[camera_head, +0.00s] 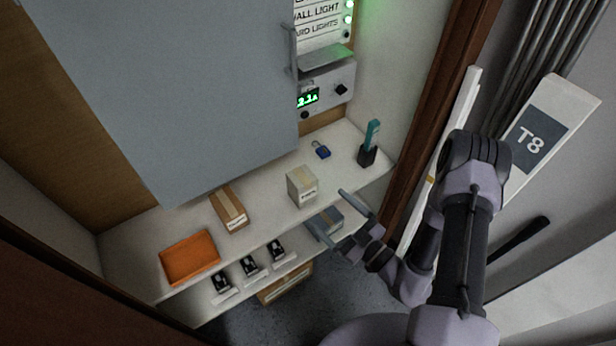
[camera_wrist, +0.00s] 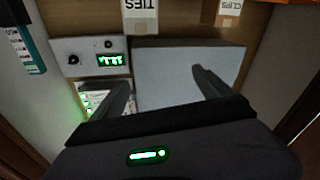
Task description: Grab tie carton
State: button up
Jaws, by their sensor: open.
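The tie carton (camera_head: 302,186) is a small cream box with a tan tape strip, upright on the white shelf in the head view. In the wrist view the tie carton (camera_wrist: 140,14) is at the top edge, its label "TIES" upside down and its top cut off. My gripper (camera_head: 342,220) is open and empty, in front of the shelf edge, to the lower right of the carton and apart from it. In the wrist view my gripper (camera_wrist: 162,82) shows two spread fingers with nothing between them, below the carton in the picture.
A brown clips carton (camera_head: 229,209) and an orange tray (camera_head: 190,258) stand to the left on the shelf (camera_head: 270,219). A blue padlock (camera_head: 321,149) and a dark holder (camera_head: 367,156) with a teal item are to the right. A grey cabinet door (camera_head: 190,90) hangs above.

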aim_at(308, 185)
notch_tip(308, 185, down, 5)
jog(key=d+m+t+h, duration=0.1)
jog(key=d+m+h, duration=0.15)
jog(key=m, duration=0.25)
jog(key=shift+h, duration=0.35)
jog(key=b+x, duration=0.2)
jog(key=x, duration=0.6)
jog(key=b+x, duration=0.2)
jog(key=x, duration=0.6)
jog(key=shift+w+a+r, duration=0.25)
jog(key=shift+a, duration=0.05)
grip_shut()
